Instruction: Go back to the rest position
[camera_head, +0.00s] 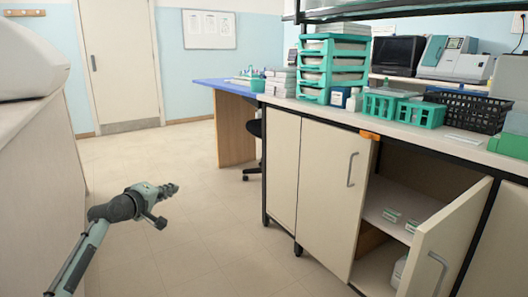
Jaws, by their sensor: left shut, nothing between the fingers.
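My left gripper (164,190) is dark grey and sits at the end of my left arm, which comes in from the lower left. It is shut and empty, held in the air over the open floor. It touches nothing. My right gripper is not in this view.
On the right is a lab bench with cabinets. One cabinet door (445,245) stands open, jutting out, with small boxes (392,214) on the shelf inside. Green baskets (420,114) and a drawer tower (333,68) stand on top. A counter (30,125) borders the left. The floor (205,215) between is clear.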

